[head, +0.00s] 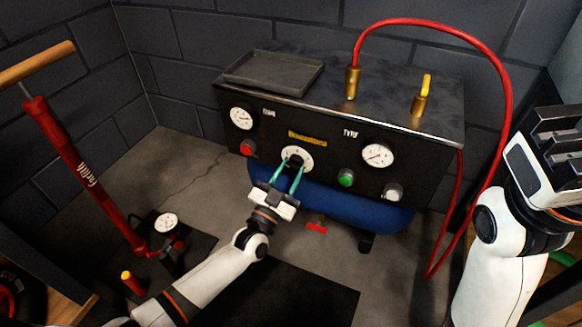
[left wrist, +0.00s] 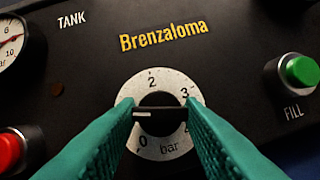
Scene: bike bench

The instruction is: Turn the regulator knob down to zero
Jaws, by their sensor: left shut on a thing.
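The regulator knob (left wrist: 160,114) is a black knob with a white mark on a silver round dial (left wrist: 152,82) marked in bar. The mark points left, between the 0 at the lower left and the 2 at the top; the figure there is hidden by a finger. In the head view the dial (head: 304,152) sits mid-panel. My left gripper (left wrist: 160,116) has teal fingers, shut on the knob from both sides; it also shows in the head view (head: 291,170). My right gripper (head: 552,150) is at the right edge, away from the panel; its finger state is unclear.
The black compressor panel carries a red button (head: 247,148), a green FILL button (head: 346,178), and gauges (head: 241,118) and (head: 377,155). A grey tray (head: 273,72) lies on top. A red hose (head: 497,90) arches at right. A red floor pump (head: 75,165) stands at left.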

